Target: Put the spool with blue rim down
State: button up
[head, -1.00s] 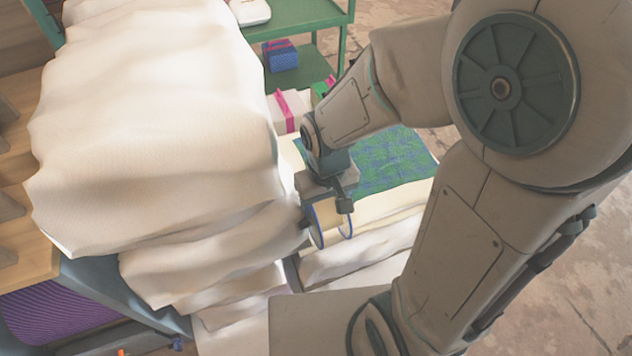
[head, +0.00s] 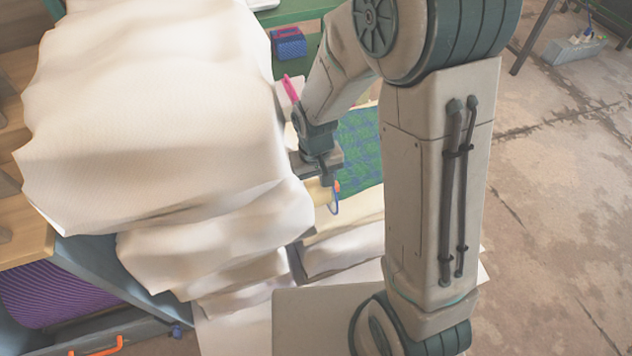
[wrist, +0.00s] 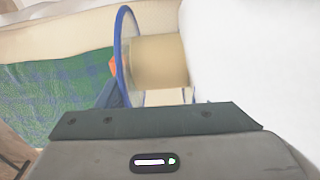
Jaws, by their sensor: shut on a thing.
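The spool with blue rim has a tan core (wrist: 158,62) and a thin blue rim (wrist: 125,55) on its left end in the wrist view. Its right end is hidden by bright white cloth. My gripper (head: 323,180) is shut on the spool; the fingertips are hard to make out. In the head view the spool (head: 322,193) is partly hidden below my gripper, beside the draped white cloth (head: 160,110). I cannot tell whether the spool touches the surface beneath it.
A green-blue patterned cloth (head: 360,150) lies just right of my gripper. Folded pale cloths (head: 340,250) lie below it. A green shelf with a blue box (head: 289,43) stands behind. A white package with pink ribbon (head: 290,92) is close by. Open floor (head: 560,200) lies at right.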

aim_at(316, 186)
jog(key=shift+f, duration=0.15)
jog(key=o, duration=1.7)
notch_tip(316, 186, up, 12)
jog(key=p, duration=0.3)
jog(key=s+d+r+m, duration=0.1)
jog(key=s+d+r, duration=0.1)
jog(key=s+d, duration=0.1)
jog(key=s+d+r+m+t, duration=0.1)
jog(key=s+d+r, duration=0.2)
jog(key=s+d, duration=0.1)
jog(key=s+d+r+m, duration=0.1)
jog(key=s+d+r, duration=0.2)
jog(key=s+d, duration=0.1)
jog(key=shift+d+t, duration=0.3)
jog(key=shift+d, duration=0.25)
